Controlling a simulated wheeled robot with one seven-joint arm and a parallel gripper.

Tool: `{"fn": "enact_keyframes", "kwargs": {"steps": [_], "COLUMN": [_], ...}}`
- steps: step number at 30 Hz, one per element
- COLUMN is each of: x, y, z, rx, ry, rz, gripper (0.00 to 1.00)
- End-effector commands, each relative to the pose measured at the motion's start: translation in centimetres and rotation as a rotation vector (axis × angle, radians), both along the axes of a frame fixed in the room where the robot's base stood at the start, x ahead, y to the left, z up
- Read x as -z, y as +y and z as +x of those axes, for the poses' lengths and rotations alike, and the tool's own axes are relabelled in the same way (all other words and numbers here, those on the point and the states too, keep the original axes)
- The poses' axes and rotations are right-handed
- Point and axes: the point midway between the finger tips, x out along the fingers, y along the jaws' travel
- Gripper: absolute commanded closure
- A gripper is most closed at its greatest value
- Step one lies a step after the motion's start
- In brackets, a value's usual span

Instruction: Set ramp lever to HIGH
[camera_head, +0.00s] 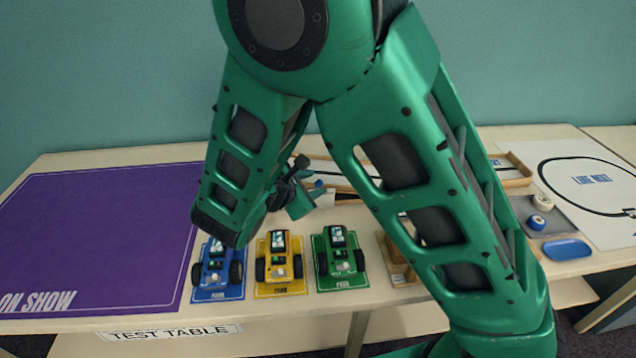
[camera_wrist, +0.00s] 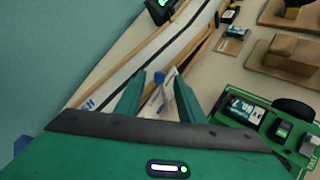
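The ramp shows as a long pale lane with wooden rails (camera_wrist: 190,27) in the wrist view. In the head view its wooden edge (camera_head: 344,196) shows partly behind my arm. Blue lettering (camera_wrist: 88,104) is on the lane left of my fingers, too small to read fully. My gripper (camera_wrist: 157,95) has its two green fingers apart, over the near end of the lane. A small pale upright piece (camera_wrist: 157,97) shows between the fingers; I cannot tell whether it is the lever or whether they touch it. In the head view my gripper (camera_head: 302,197) is partly hidden by my arm.
Blue (camera_head: 217,272), yellow (camera_head: 280,262) and green (camera_head: 339,258) car kits stand in front of the gripper. A purple mat (camera_head: 95,230) lies left. Wooden blocks (camera_head: 400,262), a grey tray (camera_head: 562,222) and a blue dish (camera_head: 567,249) are right. A teal wall rises behind.

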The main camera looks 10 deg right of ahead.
Motion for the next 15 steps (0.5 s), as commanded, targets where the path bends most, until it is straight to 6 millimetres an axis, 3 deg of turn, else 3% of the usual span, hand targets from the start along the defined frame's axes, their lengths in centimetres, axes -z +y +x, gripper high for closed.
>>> {"fn": "enact_keyframes", "kwargs": {"steps": [6, 15], "x": [-1.8, -2.4], "y": [2.0, 2.6], "z": [-2.1, -2.9], "rx": [-0.003, 0.000], "ry": [-0.002, -0.001], "rz": [0.001, 0.001], "gripper": [0.65, 0.65]}}
